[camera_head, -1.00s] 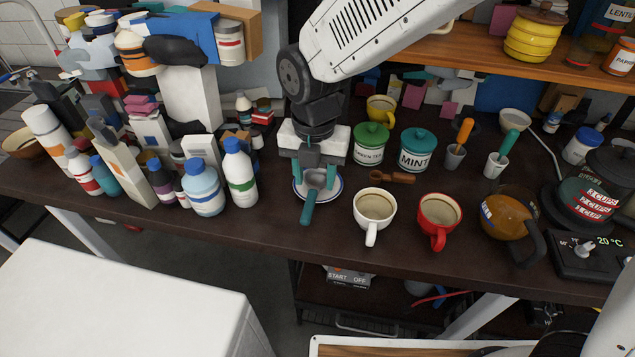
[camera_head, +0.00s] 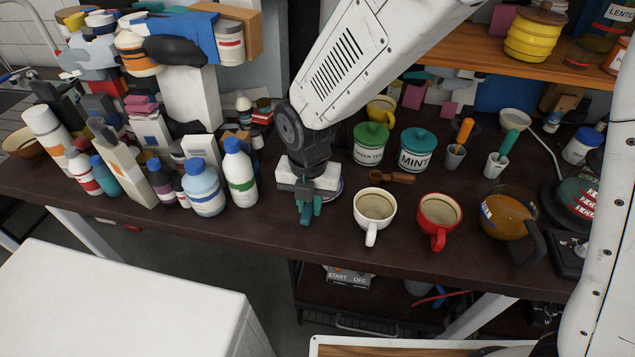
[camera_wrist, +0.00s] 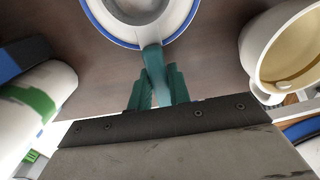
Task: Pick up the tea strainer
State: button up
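The tea strainer's bowl (camera_wrist: 140,6) rests over a white saucer with a blue rim (camera_wrist: 93,22) in the wrist view. Its teal handle (camera_wrist: 152,58) points toward my gripper and passes between the fingers. My gripper (camera_wrist: 158,88) has its two teal fingers close together around the handle, shut on it. In the head view my gripper (camera_head: 310,208) is low at the front part of the counter. It hides most of the strainer, and only the right edge of the saucer (camera_head: 338,188) shows there.
A white cup (camera_head: 374,207) and a red cup (camera_head: 439,212) stand to the right. White bottles (camera_head: 240,172) stand close on the left. A green-lidded jar (camera_head: 370,145) and a small brown wooden item (camera_head: 392,177) are behind. The counter's front edge is near.

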grip_shut()
jog(key=shift+r, duration=0.1)
